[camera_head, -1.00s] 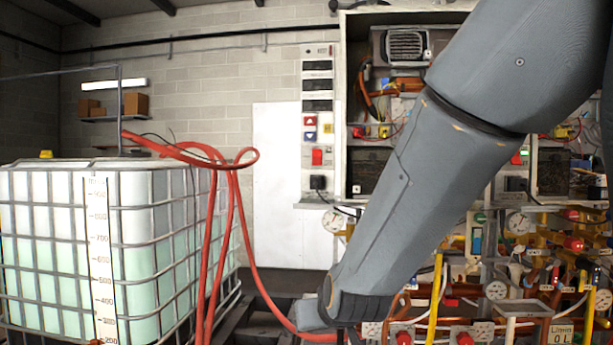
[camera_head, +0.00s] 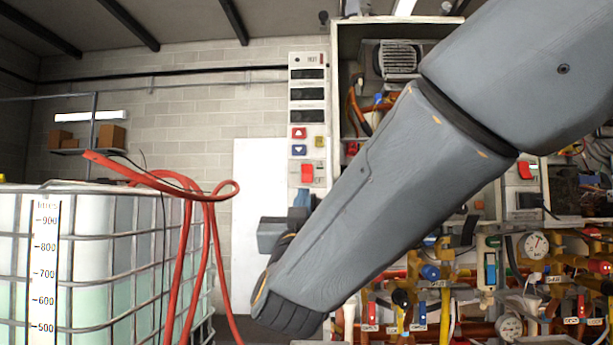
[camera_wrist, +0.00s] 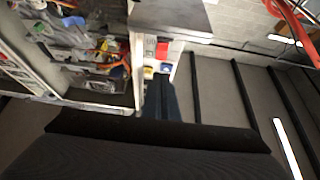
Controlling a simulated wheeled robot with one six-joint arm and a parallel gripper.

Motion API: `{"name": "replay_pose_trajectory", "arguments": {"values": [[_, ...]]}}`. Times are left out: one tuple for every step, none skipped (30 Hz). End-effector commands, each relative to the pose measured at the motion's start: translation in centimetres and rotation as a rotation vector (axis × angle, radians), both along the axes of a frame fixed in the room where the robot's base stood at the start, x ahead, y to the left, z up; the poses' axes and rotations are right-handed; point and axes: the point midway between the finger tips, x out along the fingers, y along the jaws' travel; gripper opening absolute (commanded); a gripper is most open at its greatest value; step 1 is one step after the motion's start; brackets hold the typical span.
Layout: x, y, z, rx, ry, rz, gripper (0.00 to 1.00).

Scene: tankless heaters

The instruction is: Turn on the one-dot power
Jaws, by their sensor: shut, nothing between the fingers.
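A narrow white control panel (camera_head: 308,125) hangs on the wall, with a mark at its top too small to read as one dot. It carries dark displays, a red up-arrow button (camera_head: 299,132), a blue down-arrow button (camera_head: 299,150), a yellow button (camera_head: 319,142) and a red switch (camera_head: 307,173). In the wrist view the red switch (camera_wrist: 162,50) and the yellow button (camera_wrist: 148,72) lie beyond my fingers. My gripper (camera_head: 301,198) is shut and empty, just below the red switch in the head view. I cannot tell whether it touches the panel. The switch's position is unclear.
A similar red switch (camera_head: 528,171) is on another panel at right, partly behind my arm. An open heater cabinet (camera_head: 398,60) adjoins the panel. Pipes and gauges (camera_head: 535,244) fill the lower right. A caged tank (camera_head: 100,265) and red hoses (camera_head: 190,230) stand at left.

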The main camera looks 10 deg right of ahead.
Motion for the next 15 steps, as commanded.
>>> {"name": "replay_pose_trajectory", "arguments": {"values": [[0.0,0.1,0.0,0.000,0.001,0.002,0.00],[0.1,0.1,0.0,0.000,0.001,0.002,0.00],[0.1,0.1,0.1,0.000,0.001,0.002,0.00],[0.3,0.0,0.1,0.000,0.001,0.002,0.00],[0.4,-0.1,0.3,0.001,0.001,0.001,0.00],[0.7,-0.2,0.5,0.001,0.001,0.001,0.00],[1.0,-0.3,0.6,0.001,0.002,0.000,0.00],[1.4,-0.4,0.8,0.001,0.002,-0.001,0.00],[1.9,-0.6,1.1,0.000,0.001,-0.001,0.00],[2.3,-0.8,1.4,0.000,0.001,-0.001,0.00],[2.7,-1.0,1.7,0.000,0.001,-0.003,0.00],[3.4,-1.2,2.1,0.000,0.002,-0.004,0.00],[3.9,-1.4,2.3,0.000,0.002,-0.004,0.00],[4.4,-1.6,2.7,-0.001,0.001,-0.004,0.00],[5.0,-1.8,3.1,-0.001,0.002,-0.003,0.00]]}}
